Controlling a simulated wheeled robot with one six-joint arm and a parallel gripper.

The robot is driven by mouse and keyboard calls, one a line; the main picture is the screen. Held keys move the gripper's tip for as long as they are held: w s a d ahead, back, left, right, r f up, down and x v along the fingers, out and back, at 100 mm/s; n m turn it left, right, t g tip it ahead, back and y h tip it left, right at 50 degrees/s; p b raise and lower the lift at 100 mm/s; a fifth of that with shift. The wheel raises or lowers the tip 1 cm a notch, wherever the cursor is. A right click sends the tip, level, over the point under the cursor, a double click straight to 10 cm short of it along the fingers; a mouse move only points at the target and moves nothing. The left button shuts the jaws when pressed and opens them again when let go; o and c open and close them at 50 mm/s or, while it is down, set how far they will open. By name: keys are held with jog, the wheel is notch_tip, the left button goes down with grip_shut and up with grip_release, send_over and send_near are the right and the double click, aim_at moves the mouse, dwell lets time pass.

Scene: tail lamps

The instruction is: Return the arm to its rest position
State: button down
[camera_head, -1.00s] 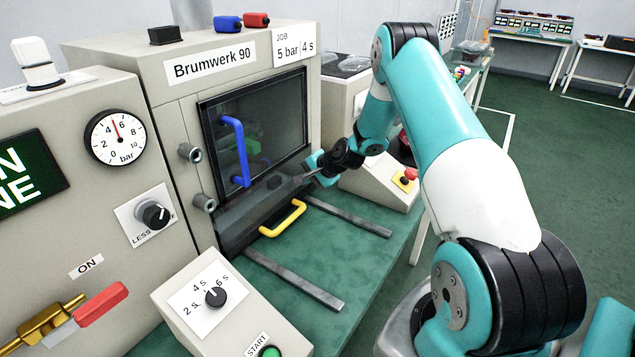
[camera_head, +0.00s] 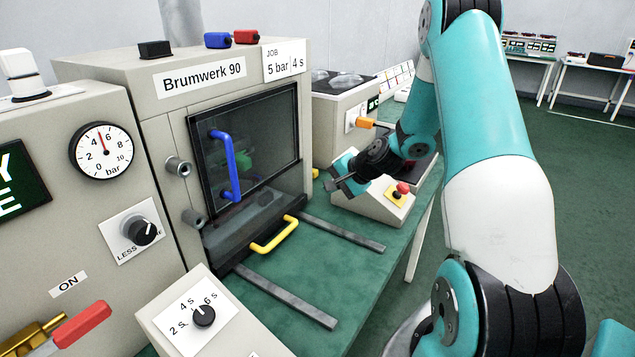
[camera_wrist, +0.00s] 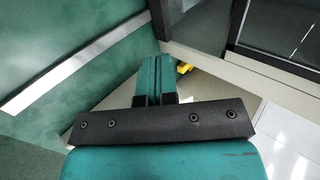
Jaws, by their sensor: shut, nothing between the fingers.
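My gripper (camera_head: 336,186) is shut and empty, pointing left, in the head view. It is seen in front of the sloped box with the red button, to the right of the Brumwerk 90 machine (camera_head: 165,125) and apart from its window door. In the wrist view the two teal fingers (camera_wrist: 154,72) are together with nothing between them. My teal and white arm is bent, its elbow near the top of the picture. The machine's dark window door (camera_head: 262,140) has a blue handle (camera_head: 232,165). A yellow handle (camera_head: 274,234) sits below it.
The sloped box (camera_head: 375,204) stands on the green table close behind my gripper. Two grey rails (camera_head: 345,231) run across the table. A control box with a dial (camera_head: 203,316) is at the front. Open floor (camera_head: 560,190) lies at the right.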

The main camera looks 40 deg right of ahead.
jog(key=shift+s+d+r, duration=0.1)
jog(key=shift+s, duration=0.05)
jog(key=s+a+r+n+g+y, duration=0.1)
jog(key=s+a+r+n+g, duration=0.2)
jog(key=a, duration=0.5)
jog(key=s+a+r+n+y, duration=0.1)
jog(key=s+a+r+n, duration=0.1)
jog(key=a+r+n, duration=0.5)
jog(key=s+a+r+n+g+y, duration=0.1)
jog(key=s+a+r+n+g, duration=0.15)
jog(key=a, duration=0.75)
jog(key=s+a+r+n+g+h, duration=0.1)
jog(key=s+a+n, duration=0.3)
jog(key=s, duration=0.6)
jog(key=s+a+r+n+g, duration=0.2)
jog(key=s+a+n, duration=0.3)
jog(key=s, duration=0.5)
jog(key=shift+r+h, duration=0.4)
jog(key=shift+r, duration=0.3)
